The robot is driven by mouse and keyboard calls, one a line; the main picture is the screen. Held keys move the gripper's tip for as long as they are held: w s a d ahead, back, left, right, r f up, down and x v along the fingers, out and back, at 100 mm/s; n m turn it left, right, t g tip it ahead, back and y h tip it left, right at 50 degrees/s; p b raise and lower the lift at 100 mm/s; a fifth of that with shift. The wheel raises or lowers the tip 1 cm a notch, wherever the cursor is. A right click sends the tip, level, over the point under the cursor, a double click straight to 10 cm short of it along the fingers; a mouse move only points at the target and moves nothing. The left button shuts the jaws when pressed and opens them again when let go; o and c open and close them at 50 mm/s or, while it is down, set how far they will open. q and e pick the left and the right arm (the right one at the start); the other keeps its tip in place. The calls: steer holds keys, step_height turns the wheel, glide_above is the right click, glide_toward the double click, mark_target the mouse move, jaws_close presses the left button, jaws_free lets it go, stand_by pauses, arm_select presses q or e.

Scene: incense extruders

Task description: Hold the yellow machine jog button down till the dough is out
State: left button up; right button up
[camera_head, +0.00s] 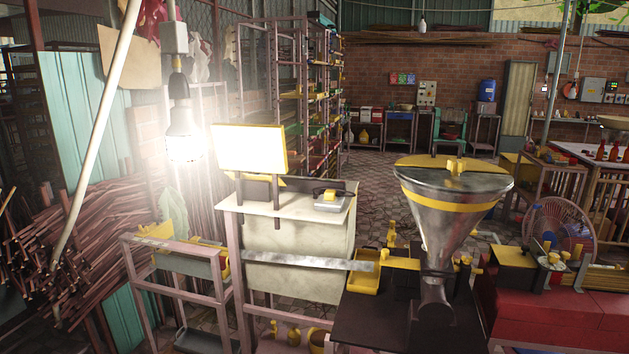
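The machine with yellow parts stands right of centre in the head view. Its metal hopper (446,226) is funnel-shaped, with a yellow band and a yellow top piece (454,164). A small grey box with a yellow button-like top (329,195) sits on the pale cabinet top (290,208) to the left; I cannot tell whether it is the jog button. A small yellow tray (364,283) is at the hopper's left, beside the end of a flat metal strip (290,259). I cannot make out any dough, and the hopper's inside is hidden. Neither of my grippers is in view.
A lit bulb (183,135) hangs at the left, near a blank bright yellow-framed panel (250,148). A pink-framed stand (172,270) stands left of the cabinet. A fan (558,228) and a red bench (560,318) are at the right. Patterned floor is open behind.

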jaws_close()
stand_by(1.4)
